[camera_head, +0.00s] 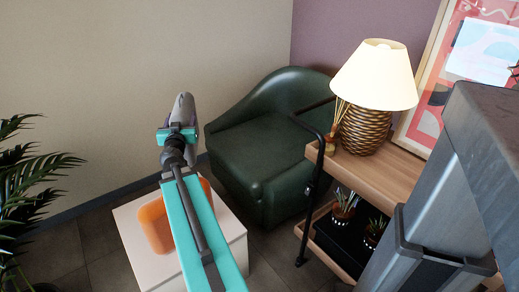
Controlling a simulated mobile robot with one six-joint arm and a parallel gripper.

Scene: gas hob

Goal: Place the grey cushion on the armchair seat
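The dark green leather armchair (265,150) stands in the corner in the head view, and its seat (255,150) is bare. My gripper (180,128), with teal parts, is at the end of my raised teal arm. It seems shut on the grey cushion (184,106), a narrow grey shape seen nearly edge-on beyond the fingers. The cushion appears left of the armchair, against the beige wall, and apart from the seat. The fingertips are small and partly hidden.
A white side table (136,249) with an orange item (156,226) stands below my arm. A wooden shelf cart (365,172) with a black rail, a lamp (374,90) and small plants stands right of the armchair. A leafy plant (28,185) is at far left.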

